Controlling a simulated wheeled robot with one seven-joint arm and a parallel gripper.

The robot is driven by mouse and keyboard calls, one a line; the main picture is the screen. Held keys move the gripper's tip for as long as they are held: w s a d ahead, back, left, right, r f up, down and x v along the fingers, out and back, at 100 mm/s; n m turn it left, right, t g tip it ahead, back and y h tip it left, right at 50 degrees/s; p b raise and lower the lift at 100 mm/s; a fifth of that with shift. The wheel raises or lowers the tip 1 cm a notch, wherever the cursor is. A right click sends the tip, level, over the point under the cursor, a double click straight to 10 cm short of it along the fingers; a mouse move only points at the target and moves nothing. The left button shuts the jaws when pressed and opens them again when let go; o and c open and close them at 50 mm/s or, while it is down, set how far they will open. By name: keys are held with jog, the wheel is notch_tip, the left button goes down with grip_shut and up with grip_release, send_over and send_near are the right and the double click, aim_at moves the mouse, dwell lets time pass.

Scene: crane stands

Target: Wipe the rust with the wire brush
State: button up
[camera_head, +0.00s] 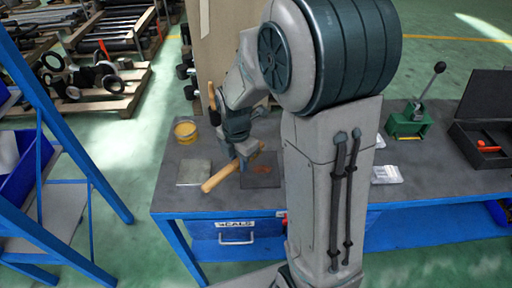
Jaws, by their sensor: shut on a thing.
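The wire brush (219,178) shows as a light wooden handle slanting from lower left to upper right across my gripper (245,163). My gripper is shut on it, low over the workbench. The brush's bristles cannot be made out. A dark square plate (262,182) lies on the bench under and beside the gripper, with an orange-brown rust patch (263,169) on it. The gripper and brush cover part of the plate's left side. Whether the brush touches the plate cannot be told.
A grey plate (194,172) and a yellow tin (186,132) are left on the workbench (420,178). A wooden-handled tool (212,97) shows behind my arm. A green lever device (407,122), white packets (387,174) and an open black case (482,135) are right. A blue rack stands left.

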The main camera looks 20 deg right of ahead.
jog(key=shift+r+p, duration=0.85)
jog(key=shift+r, duration=0.65)
jog(key=shift+w+f, duration=0.1)
